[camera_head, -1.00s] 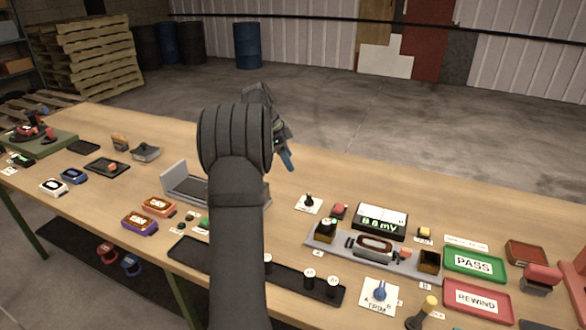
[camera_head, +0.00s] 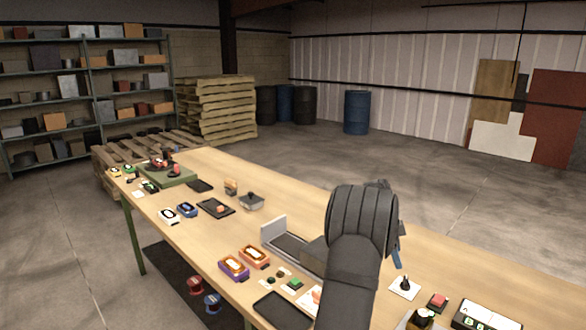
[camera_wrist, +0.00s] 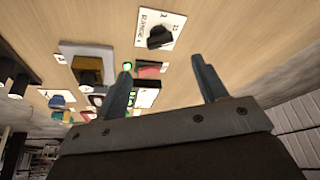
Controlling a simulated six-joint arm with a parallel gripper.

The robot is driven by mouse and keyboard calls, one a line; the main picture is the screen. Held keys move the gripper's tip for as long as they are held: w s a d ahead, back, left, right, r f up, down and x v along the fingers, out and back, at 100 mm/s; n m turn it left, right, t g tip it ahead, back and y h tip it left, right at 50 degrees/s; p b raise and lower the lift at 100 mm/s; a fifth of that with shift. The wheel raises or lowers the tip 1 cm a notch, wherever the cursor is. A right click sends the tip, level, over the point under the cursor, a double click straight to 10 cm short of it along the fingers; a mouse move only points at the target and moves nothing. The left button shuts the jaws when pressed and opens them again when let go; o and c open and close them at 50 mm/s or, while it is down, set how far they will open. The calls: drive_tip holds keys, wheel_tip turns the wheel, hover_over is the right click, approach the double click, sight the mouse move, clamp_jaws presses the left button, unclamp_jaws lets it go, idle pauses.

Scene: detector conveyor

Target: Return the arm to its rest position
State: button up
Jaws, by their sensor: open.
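The gripper is above the workbench (camera_head: 440,255). A black knob on a white plate (camera_wrist: 160,35) is just beyond the fingers in the wrist view, apart from them; it also shows in the head view (camera_head: 404,286).
A grey tray-like device (camera_head: 275,236) stands left of my arm. Orange (camera_head: 255,256) and purple (camera_head: 234,267) units lie nearer. A red button (camera_head: 437,301) and a display box (camera_head: 487,315) are at the lower right. The bench's far right stretch is clear.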

sight(405, 279)
drive_tip(key=x, duration=0.9)
drive_tip(key=shift+f, duration=0.3)
drive_tip(key=v, duration=1.7)
drive_tip(key=x, duration=1.7)
drive_tip(key=shift+s+d+f, duration=0.1)
drive_tip(key=shift+s+f, duration=0.05)
drive_tip(key=shift+f, duration=0.1)
drive_tip(key=shift+r+n, duration=0.25)
drive_tip(key=shift+n, duration=0.35)
drive_tip(key=n+t, duration=0.2)
drive_tip(key=n, duration=0.1)
drive_tip(key=shift+s+n, duration=0.2)
drive_tip(key=shift+n, duration=0.2)
drive_tip(key=shift+s+d+n+t+y, duration=0.1)
drive_tip(key=shift+n+t+y, duration=0.35)
drive_tip(key=shift+n, duration=1.35)
drive_tip(key=shift+s+n+t+y, duration=0.15)
drive_tip(key=shift+n+t, duration=0.6)
drive_tip(key=shift+n, duration=1.05)
drive_tip(key=shift+s+r, duration=0.15)
drive_tip(key=shift+r, duration=0.45)
